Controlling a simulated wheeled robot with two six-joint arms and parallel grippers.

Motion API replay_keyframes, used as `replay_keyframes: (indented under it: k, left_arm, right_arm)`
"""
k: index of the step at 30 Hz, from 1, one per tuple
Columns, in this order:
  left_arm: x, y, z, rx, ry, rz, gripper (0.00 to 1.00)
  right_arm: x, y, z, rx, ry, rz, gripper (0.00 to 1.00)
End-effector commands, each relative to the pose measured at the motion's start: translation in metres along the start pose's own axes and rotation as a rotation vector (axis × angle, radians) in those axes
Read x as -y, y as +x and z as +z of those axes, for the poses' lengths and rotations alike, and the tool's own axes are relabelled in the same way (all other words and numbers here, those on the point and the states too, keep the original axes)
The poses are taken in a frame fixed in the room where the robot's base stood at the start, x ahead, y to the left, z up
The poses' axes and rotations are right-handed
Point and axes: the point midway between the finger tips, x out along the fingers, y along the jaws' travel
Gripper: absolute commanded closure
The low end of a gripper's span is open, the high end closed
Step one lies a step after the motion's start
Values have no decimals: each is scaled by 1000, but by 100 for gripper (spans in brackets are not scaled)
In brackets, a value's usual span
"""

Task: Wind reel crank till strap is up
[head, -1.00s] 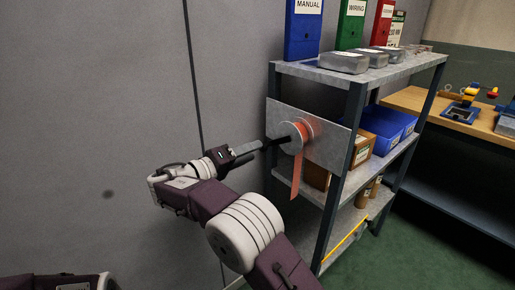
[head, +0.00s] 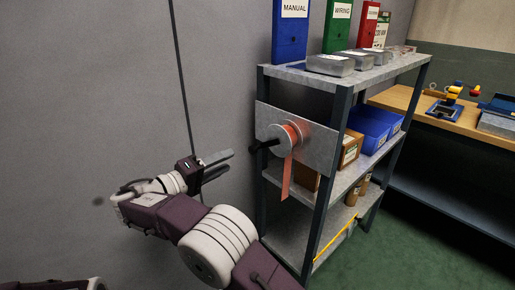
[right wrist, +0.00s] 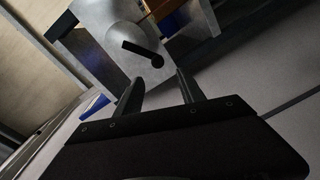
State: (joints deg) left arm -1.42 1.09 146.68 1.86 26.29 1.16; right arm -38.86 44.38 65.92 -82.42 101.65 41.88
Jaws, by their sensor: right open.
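The reel (head: 285,137) is a grey drum wound with orange strap, on a metal plate (head: 318,150) at the end of the shelf rack. The orange strap (head: 287,178) hangs from it past the plate's lower edge. The black crank (head: 263,145) points left from the reel's front. It also shows in the right wrist view (right wrist: 141,53), in front of the grey hub (right wrist: 126,40). My right gripper (head: 232,160) is open and empty, left of the crank and apart from it. Its two fingers (right wrist: 156,75) point toward the reel in the right wrist view. My left gripper is not seen.
The rack (head: 340,120) carries binders (head: 290,35) and metal tins (head: 330,64) on top, with blue bins (head: 375,125) and cartons below. A grey wall (head: 90,120) stands behind my right arm. A wooden bench (head: 440,115) is at the right.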

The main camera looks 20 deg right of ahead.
Motion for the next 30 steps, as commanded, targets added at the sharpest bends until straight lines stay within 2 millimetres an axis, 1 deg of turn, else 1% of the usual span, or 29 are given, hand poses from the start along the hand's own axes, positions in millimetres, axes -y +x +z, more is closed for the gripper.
replay_keyframes:
  k: [2,4,5,6,7,9,11,12,15,17,23,26,30]
  left_arm:
    - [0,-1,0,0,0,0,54]
    - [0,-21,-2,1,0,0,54]
    - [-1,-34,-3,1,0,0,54]
    - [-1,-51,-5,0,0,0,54]
    - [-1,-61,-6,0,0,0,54]
    - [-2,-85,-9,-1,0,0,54]
    - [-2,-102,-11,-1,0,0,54]
    - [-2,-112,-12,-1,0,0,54]
    - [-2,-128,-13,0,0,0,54]
    - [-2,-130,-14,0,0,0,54]
    - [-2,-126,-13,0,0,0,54]
    - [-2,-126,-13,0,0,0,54]
    - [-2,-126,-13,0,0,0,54]
  right_arm:
    - [11,1,-1,-27,-203,1,54]
    - [12,5,-4,-50,-449,12,54]
    - [12,9,-5,-57,-564,20,54]
    - [10,14,-6,-63,-704,30,54]
    - [10,18,-5,-66,-800,38,54]
    - [8,26,-2,-66,-957,49,54]
    - [5,33,2,-58,-1042,55,54]
    - [2,37,4,-51,-1068,59,54]
    - [-4,44,7,-34,-1103,61,54]
    - [-5,46,8,-28,-1104,61,54]
    - [-2,51,9,-25,-1101,60,54]
    - [-3,66,9,-23,-1100,59,54]
    - [-5,96,7,-22,-1098,59,54]
